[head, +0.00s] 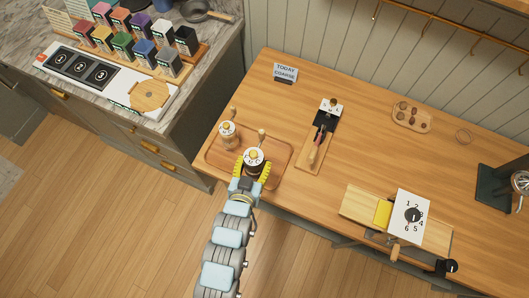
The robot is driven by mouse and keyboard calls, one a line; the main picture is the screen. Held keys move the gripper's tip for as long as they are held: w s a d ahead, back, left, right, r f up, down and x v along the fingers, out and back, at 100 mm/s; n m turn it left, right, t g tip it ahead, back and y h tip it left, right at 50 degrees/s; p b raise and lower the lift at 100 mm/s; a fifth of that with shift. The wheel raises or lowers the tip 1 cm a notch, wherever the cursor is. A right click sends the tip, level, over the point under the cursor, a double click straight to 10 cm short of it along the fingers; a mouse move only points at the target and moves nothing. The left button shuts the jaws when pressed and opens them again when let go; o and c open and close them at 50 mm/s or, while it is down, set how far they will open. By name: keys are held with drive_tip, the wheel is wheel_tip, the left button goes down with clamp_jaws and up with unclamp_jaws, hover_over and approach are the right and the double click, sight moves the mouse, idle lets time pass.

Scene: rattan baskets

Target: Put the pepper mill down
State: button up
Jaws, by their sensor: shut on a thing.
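A pepper mill (254,156) with a yellow knob, a white lettered top and a wooden crank handle is held between the yellow fingers of my gripper (253,170). The gripper is shut around it from the near side and hides most of its body. The mill shows over the right part of a brown wooden tray (213,156) at the table's left end. I cannot tell whether its base touches the tray. A second, similar mill (227,131) with a lighter body stands upright on the tray's back left part, apart from the held one.
A sign reading "TODAY COARSE" (286,71) stands behind the tray. A narrow board (309,160) with a black-and-white device lies to the right. A yellow-and-white cranked device (411,215) sits at the front right. Open tabletop (365,150) lies between them. A counter (215,62) with coloured boxes is at left.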

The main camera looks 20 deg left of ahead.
drive_tip(key=shift+w+a+f+b, duration=0.15)
drive_tip(key=shift+w+f+b, duration=0.25)
drive_tip(key=shift+w+f, duration=1.35)
drive_tip(key=shift+w+a+f+b, duration=0.1)
drive_tip(key=shift+w+f+b, duration=0.3)
drive_tip(key=shift+w+f, duration=1.3)
drive_tip(key=shift+w+a+f+b, duration=0.15)
drive_tip(key=shift+w+f+b, duration=0.25)
drive_tip(key=shift+w+f, duration=1.3)
drive_tip(key=shift+s+f, duration=0.35)
drive_tip(key=shift+f, duration=0.1)
drive_tip(key=o, duration=1.2)
drive_tip(key=shift+o, duration=0.2)
